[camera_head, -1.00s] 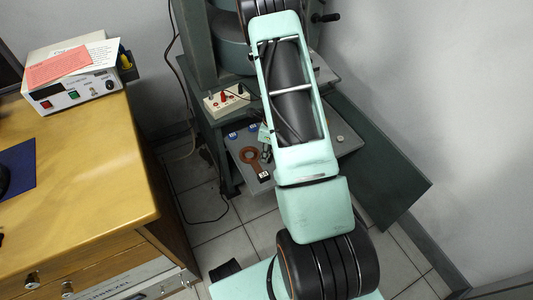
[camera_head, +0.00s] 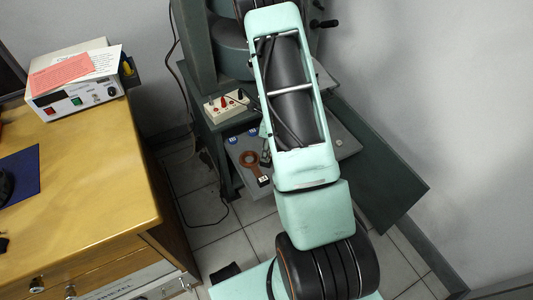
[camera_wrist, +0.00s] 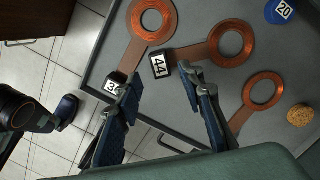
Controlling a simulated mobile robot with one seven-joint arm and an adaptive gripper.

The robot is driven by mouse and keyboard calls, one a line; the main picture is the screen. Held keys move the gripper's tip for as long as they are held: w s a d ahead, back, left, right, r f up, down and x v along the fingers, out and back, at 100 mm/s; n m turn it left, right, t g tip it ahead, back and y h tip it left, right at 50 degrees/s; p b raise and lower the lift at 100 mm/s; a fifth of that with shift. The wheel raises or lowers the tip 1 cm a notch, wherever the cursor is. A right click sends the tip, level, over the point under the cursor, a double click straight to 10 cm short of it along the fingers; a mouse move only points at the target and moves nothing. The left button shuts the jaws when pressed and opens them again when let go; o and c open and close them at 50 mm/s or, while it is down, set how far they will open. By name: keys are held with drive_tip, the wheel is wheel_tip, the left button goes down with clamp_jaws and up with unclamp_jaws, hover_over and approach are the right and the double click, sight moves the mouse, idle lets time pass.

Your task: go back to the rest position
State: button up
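My gripper (camera_wrist: 160,80) shows in the wrist view with its two blue-padded fingers spread apart and nothing between them. It is over a grey tray (camera_wrist: 200,20) that holds flat copper-coloured ring pieces. One ring piece (camera_wrist: 152,18) is at the top. A second ring piece (camera_wrist: 231,42) is to its right, by a black tag marked 44 (camera_wrist: 160,64). A third ring piece (camera_wrist: 263,90) is further right. The left finger partly covers another numbered tag (camera_wrist: 115,84). In the head view my arm hides the gripper.
A blue disc marked 20 (camera_wrist: 280,11) and a round brownish piece (camera_wrist: 299,116) lie on the tray. In the head view, a wooden desk (camera_head: 90,170) stands left, with a white instrument (camera_head: 75,97). A dark green panel (camera_head: 375,165) and wall are right. Cables hang between.

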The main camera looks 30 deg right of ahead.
drive_tip(key=shift+s+d+r, duration=0.1)
drive_tip(key=shift+d+r, duration=0.05)
drive_tip(key=shift+r, duration=1.15)
